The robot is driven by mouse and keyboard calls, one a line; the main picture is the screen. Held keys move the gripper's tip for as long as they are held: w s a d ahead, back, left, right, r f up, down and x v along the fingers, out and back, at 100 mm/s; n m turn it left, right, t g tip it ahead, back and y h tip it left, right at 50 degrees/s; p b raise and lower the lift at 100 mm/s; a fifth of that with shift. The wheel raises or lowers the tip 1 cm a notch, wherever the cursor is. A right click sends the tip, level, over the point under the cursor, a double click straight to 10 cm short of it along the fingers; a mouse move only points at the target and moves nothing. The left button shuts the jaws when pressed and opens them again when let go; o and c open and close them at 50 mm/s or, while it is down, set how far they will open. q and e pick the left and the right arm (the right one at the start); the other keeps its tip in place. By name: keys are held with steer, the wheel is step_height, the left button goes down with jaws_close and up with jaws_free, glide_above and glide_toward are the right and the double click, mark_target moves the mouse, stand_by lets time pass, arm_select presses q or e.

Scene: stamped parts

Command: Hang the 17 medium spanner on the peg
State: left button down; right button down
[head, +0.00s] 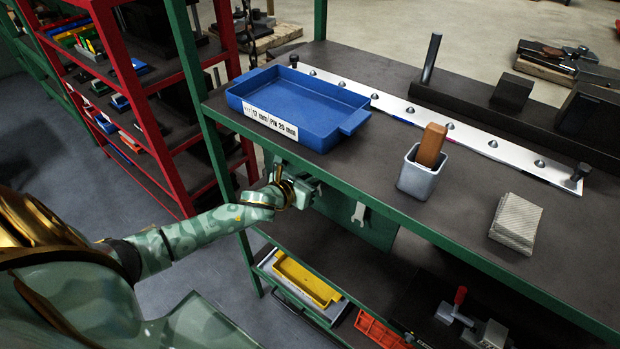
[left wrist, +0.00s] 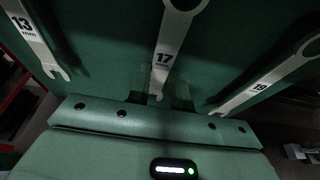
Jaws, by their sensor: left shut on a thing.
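The 17 medium spanner (left wrist: 172,40) is the pale one labelled 17 mm in the middle of the left wrist view, standing upright against the green panel (left wrist: 110,60). Its upper end is cut off by the frame, so the peg is not visible there. Its lower jaw end meets the edge of my gripper. In the head view my left gripper (head: 312,189) is at the green panel under the bench's front edge, shut on the spanner; its fingertips are mostly hidden. My right gripper is in neither view.
A 13 mm spanner (left wrist: 30,40) is left of it and a 19 mm spanner (left wrist: 255,90) right, both by the panel. One spanner (head: 358,213) shows below the bench. A blue tray (head: 340,128) stands above, near the bench edge; a yellow tray (head: 305,280) lies below.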

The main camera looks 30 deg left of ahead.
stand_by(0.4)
arm_select(q)
steer(key=c, duration=1.2)
jaws_free()
steer(key=shift+o, duration=0.2)
steer(key=p+v, duration=0.2)
steer(key=v, duration=1.4)
steer(key=shift+s, duration=0.15)
